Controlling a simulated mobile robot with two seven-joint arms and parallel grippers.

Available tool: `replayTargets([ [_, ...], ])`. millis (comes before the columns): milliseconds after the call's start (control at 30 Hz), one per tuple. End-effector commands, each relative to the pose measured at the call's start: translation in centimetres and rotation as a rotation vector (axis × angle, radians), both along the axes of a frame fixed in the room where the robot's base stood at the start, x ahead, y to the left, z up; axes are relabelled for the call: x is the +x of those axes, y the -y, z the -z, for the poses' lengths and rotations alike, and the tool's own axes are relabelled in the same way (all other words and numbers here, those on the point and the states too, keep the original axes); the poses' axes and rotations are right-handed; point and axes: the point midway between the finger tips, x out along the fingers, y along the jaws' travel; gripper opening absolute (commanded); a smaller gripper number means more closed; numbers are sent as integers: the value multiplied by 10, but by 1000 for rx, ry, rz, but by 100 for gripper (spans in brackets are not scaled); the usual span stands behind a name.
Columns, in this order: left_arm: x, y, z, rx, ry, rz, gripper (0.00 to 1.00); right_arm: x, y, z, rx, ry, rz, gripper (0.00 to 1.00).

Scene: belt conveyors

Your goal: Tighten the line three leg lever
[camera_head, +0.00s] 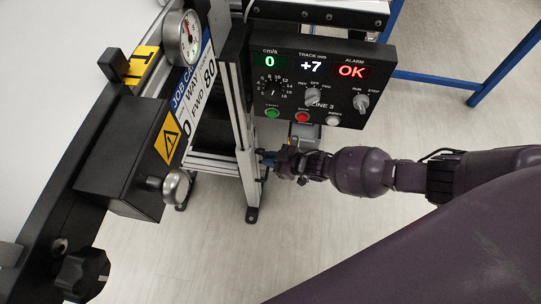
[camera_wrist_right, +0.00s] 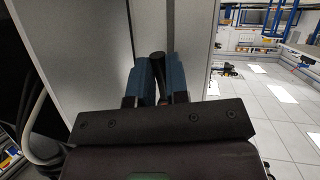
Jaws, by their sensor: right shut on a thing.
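My right gripper (camera_head: 268,158) reaches in from the right in the head view, low beside the conveyor's aluminium leg (camera_head: 244,150), under the Line 3 control panel. In the right wrist view my right gripper (camera_wrist_right: 160,82) has its two blue fingers shut around a black lever handle (camera_wrist_right: 158,66), whose rounded end shows between them. Grey leg profiles stand right behind the handle. The lever's pivot is hidden. My left gripper is not in either view.
The control panel (camera_head: 318,86) hangs above my right gripper and reads 0, +7 and OK. A black box with a warning label (camera_head: 127,155) and a black knob (camera_head: 82,274) are on the conveyor at left. Blue frame legs (camera_head: 508,68) stand at right. The floor between is clear.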

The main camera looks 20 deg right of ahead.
Motion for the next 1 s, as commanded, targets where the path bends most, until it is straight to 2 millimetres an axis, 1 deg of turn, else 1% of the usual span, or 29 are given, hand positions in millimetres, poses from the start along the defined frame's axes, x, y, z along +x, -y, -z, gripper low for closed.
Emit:
replayTargets([
  [300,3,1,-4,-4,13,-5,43,-4,-2,1,51,-77,0,0],
  [767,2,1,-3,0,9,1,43,-4,-2,1,59,-87,1,0],
  [800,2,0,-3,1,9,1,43,-5,-2,1,59,-87,1,20],
  [933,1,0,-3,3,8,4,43,-4,-3,1,59,-86,0,40],
  [1000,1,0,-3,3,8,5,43,-4,-3,0,58,-85,0,41],
])
